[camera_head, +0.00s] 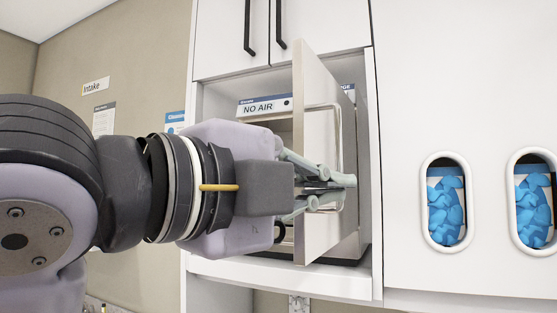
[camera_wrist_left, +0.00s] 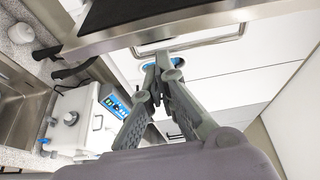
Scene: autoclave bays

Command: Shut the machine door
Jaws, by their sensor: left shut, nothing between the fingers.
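The machine (camera_head: 268,107) with a "NO AIR" label sits in a white cabinet bay. Its door (camera_head: 318,85) stands open, swung out toward me and seen at a steep angle. A metal loop handle (camera_head: 338,125) is on the door's right-hand face. My left gripper (camera_head: 350,180) is shut and empty, its fingers crossing in front of the door near the handle. In the left wrist view the shut fingertips (camera_wrist_left: 165,66) are close below the handle (camera_wrist_left: 200,43); I cannot tell whether they touch. My right gripper is not in view.
White cupboard doors (camera_head: 330,20) with black handles are above the bay. Two oval openings, a left one (camera_head: 427,203) and a right one (camera_head: 519,205), hold blue items at right. The left wrist view shows a sink (camera_wrist_left: 22,100) and a small device with a blue panel (camera_wrist_left: 112,103).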

